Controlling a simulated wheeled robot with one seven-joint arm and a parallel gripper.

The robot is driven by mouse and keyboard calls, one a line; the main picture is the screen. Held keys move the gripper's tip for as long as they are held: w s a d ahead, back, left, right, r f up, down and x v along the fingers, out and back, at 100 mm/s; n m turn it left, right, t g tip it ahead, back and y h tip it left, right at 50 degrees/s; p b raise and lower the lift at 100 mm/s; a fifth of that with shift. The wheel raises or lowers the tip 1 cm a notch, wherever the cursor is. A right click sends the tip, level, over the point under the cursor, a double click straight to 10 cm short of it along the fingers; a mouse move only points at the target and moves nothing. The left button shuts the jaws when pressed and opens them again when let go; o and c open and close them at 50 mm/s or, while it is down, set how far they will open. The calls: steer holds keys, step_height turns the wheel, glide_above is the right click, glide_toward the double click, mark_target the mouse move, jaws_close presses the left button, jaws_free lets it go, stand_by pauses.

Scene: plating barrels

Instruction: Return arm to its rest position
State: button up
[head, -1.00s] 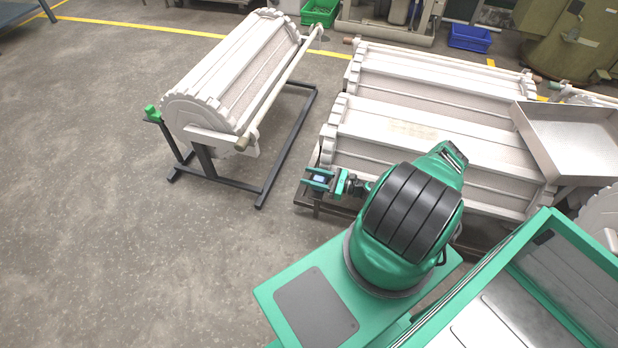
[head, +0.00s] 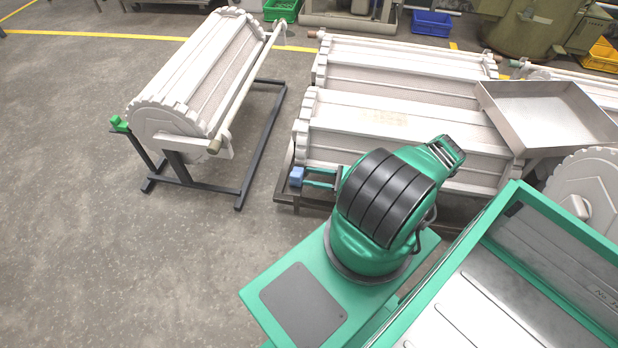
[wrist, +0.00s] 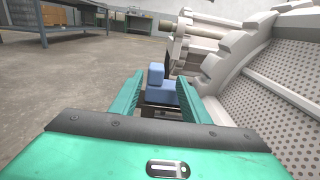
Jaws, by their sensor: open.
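My gripper (head: 306,179) is open at the near left end of the front middle barrel (head: 400,128). A small blue block (head: 296,177) stands just left of the fingertips, by the barrel's dark stand. In the wrist view the two green fingers of my gripper (wrist: 160,96) are spread. The blue block (wrist: 157,78) shows in the gap ahead of them, with a dark part below it. Nothing appears held. I cannot tell exactly how far the fingertips are from the block. My arm folds over my green base.
Another barrel (head: 195,85) lies on a dark stand (head: 262,155) at left, with a green piece (head: 119,123) at its corner. A metal tray (head: 490,110) rests on the barrels at right. Grey floor (head: 70,230) is open at left. The wrist view shows a barrel close on the right (wrist: 235,65).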

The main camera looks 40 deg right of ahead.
steer(key=shift+r, duration=0.1)
stand_by(0.3)
steer(key=s+r+n+g+h, duration=0.25)
steer(key=r+n+g, duration=0.55)
steer(key=r, duration=1.1)
steer(key=s+r+n+g+h, duration=0.1)
steer(key=r+n+g+h, duration=0.5)
steer(key=r, duration=1.3)
steer(key=s+a+r+n+g, duration=0.1)
steer(key=s+a+r+n, duration=0.25)
steer(key=r, duration=0.35)
steer(key=s+a+r+n, duration=0.2)
steer(key=s+r, duration=0.3)
steer(key=r, duration=0.2)
steer(key=s+a+r+n+h, duration=0.1)
steer(key=s+a+r, duration=0.1)
steer(key=s, duration=0.4)
steer(key=s+a+r+n+h, duration=0.1)
steer(key=s+a+r, duration=0.1)
steer(key=s, duration=0.4)
steer(key=shift+s+a+r+t, duration=0.15)
steer(key=shift+a+r+t, duration=0.15)
steer(key=shift+a+t, duration=0.15)
steer(key=shift+n, duration=0.25)
